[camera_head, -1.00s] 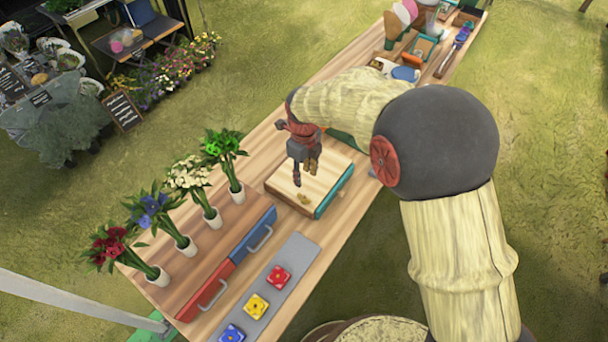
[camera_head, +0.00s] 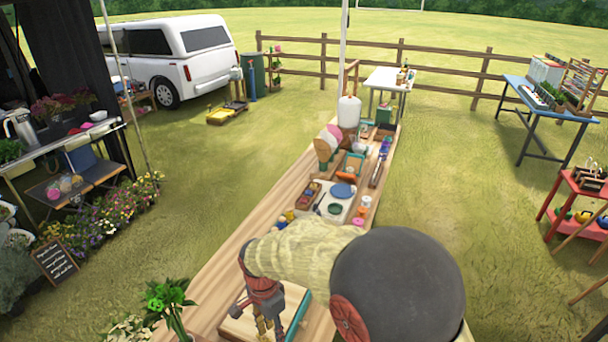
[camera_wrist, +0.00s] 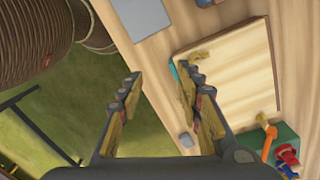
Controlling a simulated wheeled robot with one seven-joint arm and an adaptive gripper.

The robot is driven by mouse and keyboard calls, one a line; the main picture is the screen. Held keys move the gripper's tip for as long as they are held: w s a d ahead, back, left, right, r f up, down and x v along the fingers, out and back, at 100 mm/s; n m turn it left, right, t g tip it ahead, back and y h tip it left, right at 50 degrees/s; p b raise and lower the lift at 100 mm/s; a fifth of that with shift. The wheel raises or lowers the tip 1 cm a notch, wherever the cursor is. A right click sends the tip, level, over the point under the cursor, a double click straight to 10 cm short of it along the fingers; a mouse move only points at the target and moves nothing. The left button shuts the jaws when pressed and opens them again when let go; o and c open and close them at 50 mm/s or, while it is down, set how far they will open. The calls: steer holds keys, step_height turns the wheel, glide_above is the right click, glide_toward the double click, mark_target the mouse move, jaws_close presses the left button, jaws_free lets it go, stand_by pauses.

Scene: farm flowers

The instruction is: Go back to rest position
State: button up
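My gripper (camera_head: 264,325) hangs at the bottom of the head view, over the near part of the long wooden table (camera_head: 215,285). In the wrist view my gripper (camera_wrist: 165,105) has its two fingers spread wide apart with nothing between them. A light wooden board (camera_head: 243,327) with a teal edge lies below and beside it. The board (camera_wrist: 230,75) also shows in the wrist view, right of the fingers, with a small yellow-brown piece on it. My arm hides part of the table.
A white tray (camera_head: 335,208), small jars and a white canister (camera_head: 348,112) stand farther along the table. A vase of green flowers (camera_head: 168,297) is at the near left. A white vehicle (camera_head: 175,55), a fence and side tables stand around.

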steer(key=s+d+r+n+t+b, duration=0.2)
steer(key=s+d+r, duration=0.3)
steer(key=d, duration=0.4)
steer(key=s+d+r+n+t+b, duration=0.2)
steer(key=s+d+r+n, duration=0.2)
steer(key=d+r, duration=0.3)
steer(key=s+d+r+n+t+b, duration=0.2)
steer(key=s+d+r, duration=0.3)
steer(key=d, duration=0.6)
steer(key=shift+s+d+r+n+y+b, duration=0.35)
steer(key=shift+s+n, duration=0.25)
steer(key=shift+s, duration=0.45)
